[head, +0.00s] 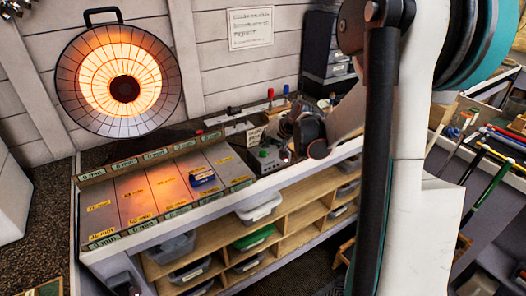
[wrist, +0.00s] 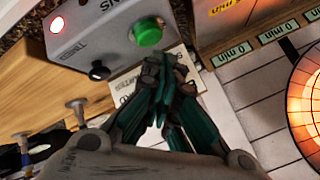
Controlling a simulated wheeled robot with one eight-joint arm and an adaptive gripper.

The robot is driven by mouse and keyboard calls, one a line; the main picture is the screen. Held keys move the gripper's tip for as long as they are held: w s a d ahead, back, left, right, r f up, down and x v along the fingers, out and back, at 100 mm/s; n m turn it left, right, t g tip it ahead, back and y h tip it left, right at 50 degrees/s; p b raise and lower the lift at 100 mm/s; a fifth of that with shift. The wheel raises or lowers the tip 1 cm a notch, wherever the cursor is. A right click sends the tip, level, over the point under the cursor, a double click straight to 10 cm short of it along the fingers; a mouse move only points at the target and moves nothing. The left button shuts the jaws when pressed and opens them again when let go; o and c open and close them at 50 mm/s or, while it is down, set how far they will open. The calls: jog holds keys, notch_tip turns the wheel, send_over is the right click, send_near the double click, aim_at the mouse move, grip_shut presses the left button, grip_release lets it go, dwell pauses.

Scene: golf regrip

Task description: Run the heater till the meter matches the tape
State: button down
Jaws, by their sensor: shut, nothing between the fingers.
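The heater (head: 124,88) is a round caged dish at the upper left in the head view, glowing orange. Its glowing edge also shows in the wrist view (wrist: 306,100). A grey control box (head: 266,158) sits on the bench; in the wrist view the box (wrist: 118,42) has a lit red lamp (wrist: 57,25), a green button (wrist: 147,33) and a black knob (wrist: 99,70). My gripper (wrist: 160,90) is shut and empty beside the green button; I cannot tell whether it touches it. Yellow tape labels (head: 100,207) mark the bench panels in minutes. I cannot make out a meter reading.
A small blue and yellow item (head: 202,176) lies on the panels. Green "0 min" labels (head: 124,164) line the panel edges. Shelves with bins (head: 260,208) are below the bench. A paper notice (head: 250,28) hangs on the wall. Golf clubs (head: 492,152) lie at the right.

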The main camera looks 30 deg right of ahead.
aim_at(265, 151)
jog(key=shift+r, duration=0.1)
jog(key=shift+r+p, duration=1.7)
jog(key=shift+r, duration=0.75)
